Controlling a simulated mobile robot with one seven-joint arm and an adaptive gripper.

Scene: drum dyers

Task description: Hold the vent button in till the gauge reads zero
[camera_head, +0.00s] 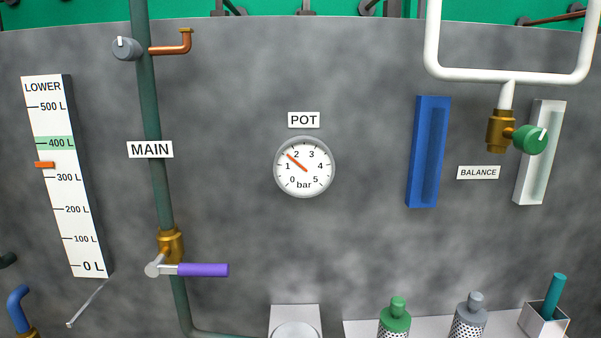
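The round pressure gauge (304,187) is labelled POT and marked in bar from 0 to 5. Its orange needle points up and left, between 1 and 2, at about 1.5. A pale round part (295,331) on a light square plate (295,312) sits at the bottom edge, below the gauge. It is cut off by the picture and shows no label, so I cannot tell if it is the vent button. My gripper is not in view.
The MAIN pipe (151,105) has a valve with a purple handle (203,270) lying across it. A LOWER scale (62,190) stands left. Green (396,318) and grey (470,320) capped fittings stand bottom right, near a box (534,321). The wall around the gauge is clear.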

